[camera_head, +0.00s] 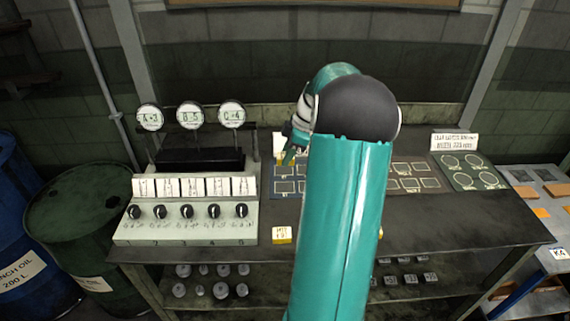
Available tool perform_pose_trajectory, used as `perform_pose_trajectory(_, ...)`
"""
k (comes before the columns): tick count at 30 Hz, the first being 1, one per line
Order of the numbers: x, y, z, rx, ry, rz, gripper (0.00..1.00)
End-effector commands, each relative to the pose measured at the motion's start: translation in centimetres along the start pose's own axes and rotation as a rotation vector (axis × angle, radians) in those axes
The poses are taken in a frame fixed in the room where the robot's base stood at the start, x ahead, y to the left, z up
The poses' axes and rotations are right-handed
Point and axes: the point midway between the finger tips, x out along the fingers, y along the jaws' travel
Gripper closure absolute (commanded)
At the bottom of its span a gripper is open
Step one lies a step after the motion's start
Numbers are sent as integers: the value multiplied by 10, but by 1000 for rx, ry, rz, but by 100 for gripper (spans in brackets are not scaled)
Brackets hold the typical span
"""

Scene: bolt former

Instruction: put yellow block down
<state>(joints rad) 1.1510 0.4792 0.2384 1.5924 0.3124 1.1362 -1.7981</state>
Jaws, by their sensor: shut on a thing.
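My gripper (289,155) is at the far end of my teal arm, above the dark blue board on the workbench. It is small and partly hidden by my arm. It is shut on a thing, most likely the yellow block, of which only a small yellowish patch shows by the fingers. I cannot tell whether it touches the board. The blue board (283,187) has pale outlined rectangles, and my arm covers its right part. A small yellow piece with a white label (282,234) sits near the bench's front edge.
A console with several knobs (187,225) and round gauges (190,115) stands on the left. A brown outlined board (415,177) and a green board with circles (467,171) lie on the right. The bench's front right (455,225) is clear. Drums (80,215) stand left.

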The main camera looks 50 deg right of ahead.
Motion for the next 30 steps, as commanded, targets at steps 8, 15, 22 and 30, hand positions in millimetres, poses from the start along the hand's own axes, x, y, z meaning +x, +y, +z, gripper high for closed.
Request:
perform_pose_trajectory(8, 36, 52, 12, 1, 1, -3, 87)
perform_pose_trajectory(15, 63, 78, 23, 0, 1, 1, 87)
perform_pose_trajectory(22, 83, 85, 31, 2, 1, -3, 87)
perform_pose_trajectory(30, 99, 85, 37, 1, 0, 1, 87)
